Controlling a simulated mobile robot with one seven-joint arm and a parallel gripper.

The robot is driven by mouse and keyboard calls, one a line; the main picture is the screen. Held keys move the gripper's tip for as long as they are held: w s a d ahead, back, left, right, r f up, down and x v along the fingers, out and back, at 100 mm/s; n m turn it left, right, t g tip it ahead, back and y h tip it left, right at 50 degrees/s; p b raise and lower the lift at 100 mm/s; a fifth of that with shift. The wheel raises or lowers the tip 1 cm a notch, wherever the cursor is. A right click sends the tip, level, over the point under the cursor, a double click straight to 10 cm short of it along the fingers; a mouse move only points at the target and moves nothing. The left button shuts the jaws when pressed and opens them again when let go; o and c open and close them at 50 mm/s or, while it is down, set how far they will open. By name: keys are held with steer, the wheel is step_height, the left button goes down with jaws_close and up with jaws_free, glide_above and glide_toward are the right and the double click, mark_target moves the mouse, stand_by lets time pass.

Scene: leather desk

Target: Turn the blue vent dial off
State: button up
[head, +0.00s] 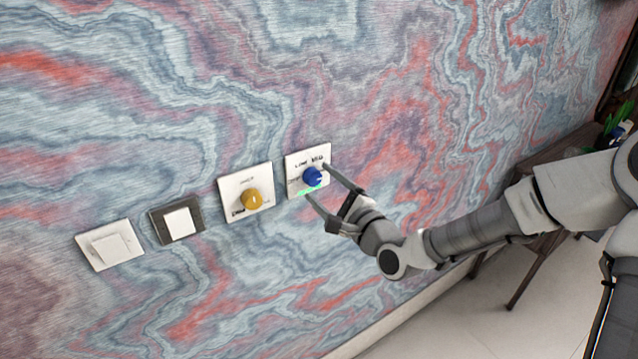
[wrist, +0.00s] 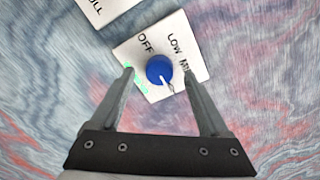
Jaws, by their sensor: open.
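The blue vent dial (head: 312,177) is a round knob on a white square plate (head: 293,164) on the wall, the rightmost of the row. In the wrist view the blue dial (wrist: 158,69) has a pale pointer mark at its lower right, with OFF, LOW and a partly hidden third label printed around it. A green glow shows at the plate's lower left edge. My gripper (head: 316,182) is open, its fingers on either side of the dial. In the wrist view the fingertips (wrist: 158,70) stand apart from the knob, with gaps on both sides.
Left of the dial on the wall are a yellow dial (head: 252,199) on a white plate, a switch with a dark frame (head: 160,229) and a white rocker switch (head: 110,245). A dark wooden desk (head: 540,180) with a green plant stands at the right. The wall around the dial is flat and clear.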

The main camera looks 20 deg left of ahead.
steer(key=shift+x, duration=0.85)
jaws_close()
